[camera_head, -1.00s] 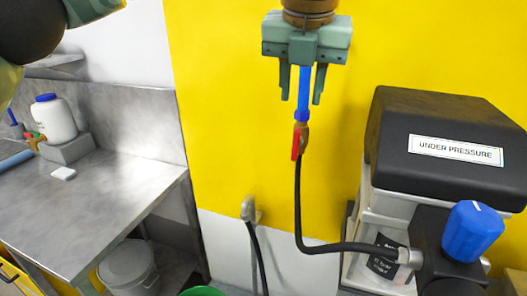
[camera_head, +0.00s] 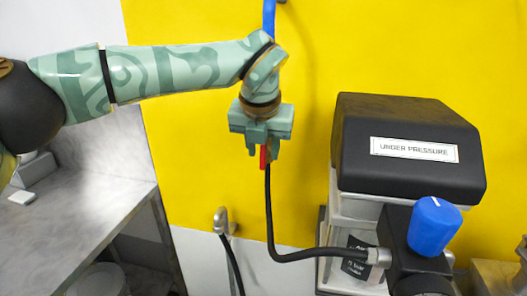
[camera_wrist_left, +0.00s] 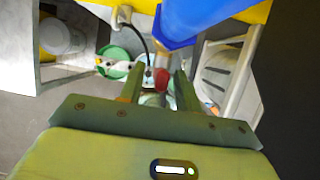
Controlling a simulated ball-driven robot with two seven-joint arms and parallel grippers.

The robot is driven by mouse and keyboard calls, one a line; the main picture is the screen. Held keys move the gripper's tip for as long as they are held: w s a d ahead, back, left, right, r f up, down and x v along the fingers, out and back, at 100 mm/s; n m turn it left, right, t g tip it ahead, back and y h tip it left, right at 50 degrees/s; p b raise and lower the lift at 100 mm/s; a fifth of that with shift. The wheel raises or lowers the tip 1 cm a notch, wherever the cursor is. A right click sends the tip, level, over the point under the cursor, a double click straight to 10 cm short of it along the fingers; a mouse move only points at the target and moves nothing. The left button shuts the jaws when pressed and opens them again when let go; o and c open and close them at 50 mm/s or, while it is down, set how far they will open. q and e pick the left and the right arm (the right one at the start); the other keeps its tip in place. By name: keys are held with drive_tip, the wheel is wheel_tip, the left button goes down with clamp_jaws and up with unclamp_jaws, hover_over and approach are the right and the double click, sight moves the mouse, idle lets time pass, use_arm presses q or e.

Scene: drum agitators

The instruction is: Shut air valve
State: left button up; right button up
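The air valve's red lever (camera_head: 264,158) shows just below my left gripper (camera_head: 266,152) in the head view, at the top of a black hose (camera_head: 269,205). The valve body is hidden behind the gripper. A blue pipe (camera_head: 269,15) comes down from the top edge, partly hidden by my wrist. In the left wrist view the red lever (camera_wrist_left: 161,75) appears between the two fingers, which are apart. Contact with either finger cannot be made out. The blue pipe (camera_wrist_left: 195,18) is large and close at the top. My right gripper is not in view.
A black-topped machine (camera_head: 408,150) labelled "UNDER PRESSURE" stands to the right, with a blue knob (camera_head: 434,226) in front. A metal table (camera_head: 85,205) is at left. The yellow wall (camera_head: 180,140) is behind. A second hose fitting (camera_head: 221,220) hangs lower left.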

use_arm(q)
drive_tip(key=shift+w+f, duration=0.3)
drive_tip(key=shift+f, duration=0.35)
clamp_jaws()
